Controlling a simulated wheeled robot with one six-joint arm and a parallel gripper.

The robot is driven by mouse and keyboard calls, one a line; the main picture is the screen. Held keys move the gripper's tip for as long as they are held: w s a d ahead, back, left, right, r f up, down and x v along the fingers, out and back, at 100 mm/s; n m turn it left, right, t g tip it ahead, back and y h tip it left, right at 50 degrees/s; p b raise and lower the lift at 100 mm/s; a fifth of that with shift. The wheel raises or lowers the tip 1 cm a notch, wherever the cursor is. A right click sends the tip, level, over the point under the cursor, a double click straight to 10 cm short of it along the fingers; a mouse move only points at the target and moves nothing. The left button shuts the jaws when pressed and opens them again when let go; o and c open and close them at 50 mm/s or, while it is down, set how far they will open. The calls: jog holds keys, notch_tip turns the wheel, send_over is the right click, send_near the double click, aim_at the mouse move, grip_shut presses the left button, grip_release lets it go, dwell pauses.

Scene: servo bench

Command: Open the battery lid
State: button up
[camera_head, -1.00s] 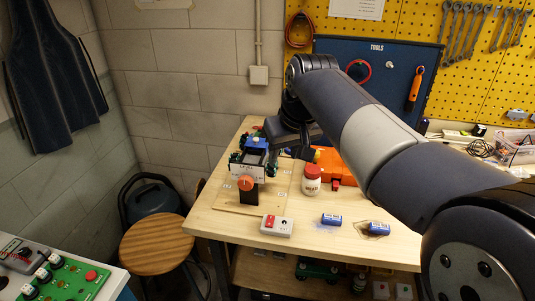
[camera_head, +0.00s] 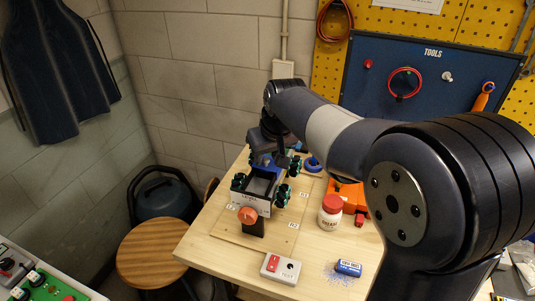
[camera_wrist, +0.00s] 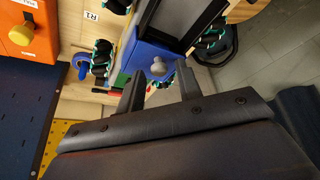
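A small wheeled vehicle (camera_head: 253,200) with green-and-black wheels stands on a wooden board on the bench. At its far end is a blue lid (camera_wrist: 155,52) with a round grey knob (camera_wrist: 158,67), which I take to be the battery lid; it appears closed. In the head view the blue part (camera_head: 263,160) is partly covered by my arm. My gripper (camera_wrist: 159,78) is open, its two fingers apart on either side of the knob in the picture. I cannot tell whether they touch it.
An orange knob on a black post (camera_head: 247,215) stands before the vehicle. A stool (camera_head: 158,255) is left.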

grip_shut()
dwell(0.3)
jog(key=s, duration=0.2)
jog(key=s+a+b, duration=0.1)
jog(key=s, duration=0.1)
jog(key=s+a, duration=0.1)
jog(key=s, duration=0.1)
jog(key=shift+s+a, duration=0.2)
jog(key=shift+s, duration=0.05)
jog(key=shift+o, duration=0.8)
grip_release()
